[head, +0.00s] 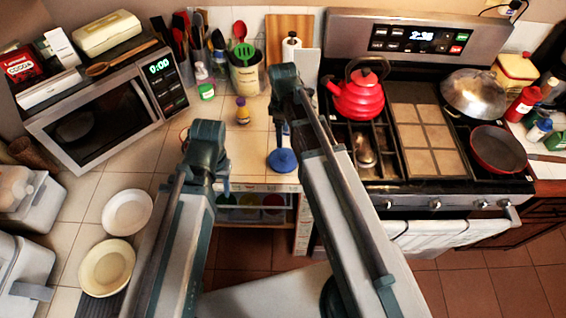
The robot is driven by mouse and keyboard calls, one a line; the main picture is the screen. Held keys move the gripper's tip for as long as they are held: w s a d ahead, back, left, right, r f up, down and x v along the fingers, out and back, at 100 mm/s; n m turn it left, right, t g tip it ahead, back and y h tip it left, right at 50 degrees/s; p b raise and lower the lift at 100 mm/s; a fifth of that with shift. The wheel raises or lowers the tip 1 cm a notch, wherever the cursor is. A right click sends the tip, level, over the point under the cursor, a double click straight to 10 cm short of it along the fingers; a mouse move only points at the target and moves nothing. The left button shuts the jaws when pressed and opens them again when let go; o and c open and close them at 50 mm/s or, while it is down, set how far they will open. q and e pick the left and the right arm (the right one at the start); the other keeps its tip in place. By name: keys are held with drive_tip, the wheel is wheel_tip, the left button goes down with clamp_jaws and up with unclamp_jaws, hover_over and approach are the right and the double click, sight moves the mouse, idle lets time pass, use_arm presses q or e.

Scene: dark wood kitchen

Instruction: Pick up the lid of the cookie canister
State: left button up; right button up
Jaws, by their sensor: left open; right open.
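I cannot surely tell which thing is the cookie canister. A cream container with a red lid (519,67) stands at the far right, beyond the stove; its label is too small to read. A round blue thing (282,160) lies near the counter's front edge; I cannot tell whether it is a lid. My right gripper (279,127) points down just above and behind the blue thing, open, its fingers partly hidden by my arm. My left gripper (223,183) is at the counter's front edge, left of the blue thing, open and mostly hidden by its wrist. Neither holds anything that I can see.
A microwave (100,112) and two plates (127,212) are on the left. A cream utensil holder (246,76) and a purple-and-yellow bottle (242,111) stand on the counter. A red kettle (362,96) and a pan (497,147) sit on the stove. The counter's middle is mostly clear.

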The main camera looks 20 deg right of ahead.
drive_tip(key=b, duration=0.4)
hover_over(283, 155)
drive_tip(key=f, duration=0.5)
drive_tip(key=shift+w+f, duration=0.1)
drive_tip(key=shift+w, duration=0.1)
drive_tip(key=f+b, duration=0.5)
drive_tip(key=shift+s+f, duration=0.15)
drive_tip(key=shift+s, duration=0.05)
drive_tip(key=shift+c, duration=0.3)
clamp_jaws()
